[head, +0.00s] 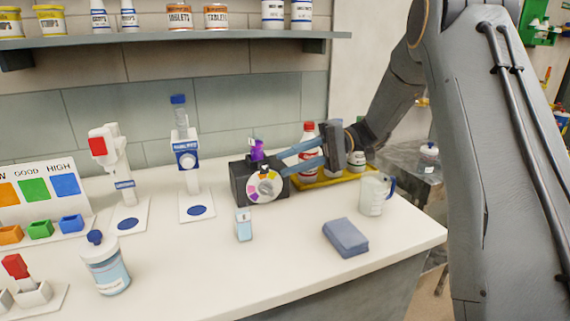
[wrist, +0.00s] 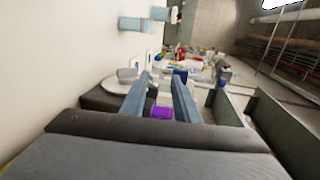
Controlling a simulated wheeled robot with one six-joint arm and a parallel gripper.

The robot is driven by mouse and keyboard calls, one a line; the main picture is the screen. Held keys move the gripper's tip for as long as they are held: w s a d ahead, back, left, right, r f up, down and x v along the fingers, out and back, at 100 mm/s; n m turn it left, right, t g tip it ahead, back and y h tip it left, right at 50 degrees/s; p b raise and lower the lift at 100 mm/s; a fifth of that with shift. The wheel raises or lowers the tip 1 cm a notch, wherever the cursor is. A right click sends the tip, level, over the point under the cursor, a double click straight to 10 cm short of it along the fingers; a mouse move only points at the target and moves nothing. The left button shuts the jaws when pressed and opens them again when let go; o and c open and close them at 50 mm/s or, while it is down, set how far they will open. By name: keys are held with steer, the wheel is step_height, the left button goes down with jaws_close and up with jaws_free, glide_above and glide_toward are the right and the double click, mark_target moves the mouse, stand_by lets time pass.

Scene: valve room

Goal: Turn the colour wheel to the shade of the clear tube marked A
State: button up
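The colour wheel (head: 265,187) is a disc with coloured segments and a pale centre on the front of a black box (head: 240,183). A purple-filled tube (head: 257,150) stands in the top of the box; I cannot read a letter on it. My gripper (head: 282,164) reaches in from the right, at the box's upper right. Its two blue-grey fingers are apart with nothing held. In the wrist view, the wheel (wrist: 115,87) shows edge-on beside the left finger, and purple (wrist: 162,113) shows between the fingers; contact cannot be told.
A yellow tray (head: 318,181) with bottles lies behind my gripper. A clear jug (head: 374,195) and a blue folded cloth (head: 346,237) are at right. Dispensers (head: 187,158) stand at left. The front middle counter is clear.

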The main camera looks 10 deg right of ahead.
steer(key=shift+v, duration=2.15)
